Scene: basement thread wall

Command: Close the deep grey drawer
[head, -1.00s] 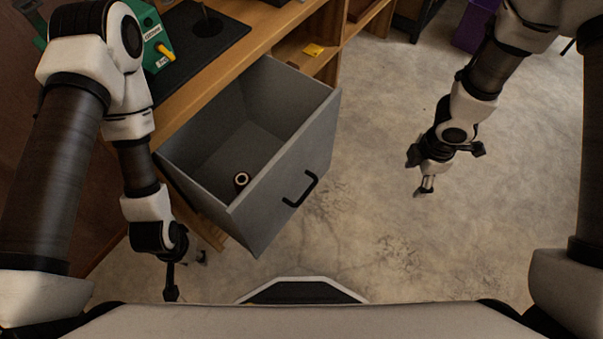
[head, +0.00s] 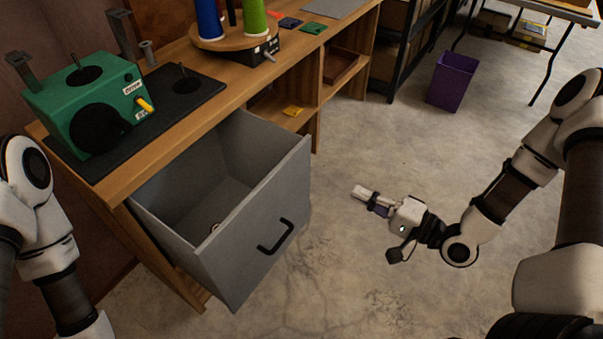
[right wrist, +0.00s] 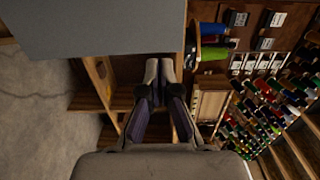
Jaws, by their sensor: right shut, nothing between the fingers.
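The deep grey drawer (head: 252,238) stands pulled well out of the wooden workbench in the head view. Its front panel carries a black bar handle (head: 276,236). In the right wrist view the shut fingers (right wrist: 158,68) show below a grey panel (right wrist: 95,28), which looks like the drawer. My left arm shows at the lower left; its gripper is out of view.
The workbench (head: 150,175) holds a green machine (head: 85,105) and thread spools (head: 210,20). Open shelves with a yellow item (head: 292,111) lie beyond the drawer. A purple bin (head: 452,82) stands farther back. The concrete floor (head: 350,270) before the drawer is clear.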

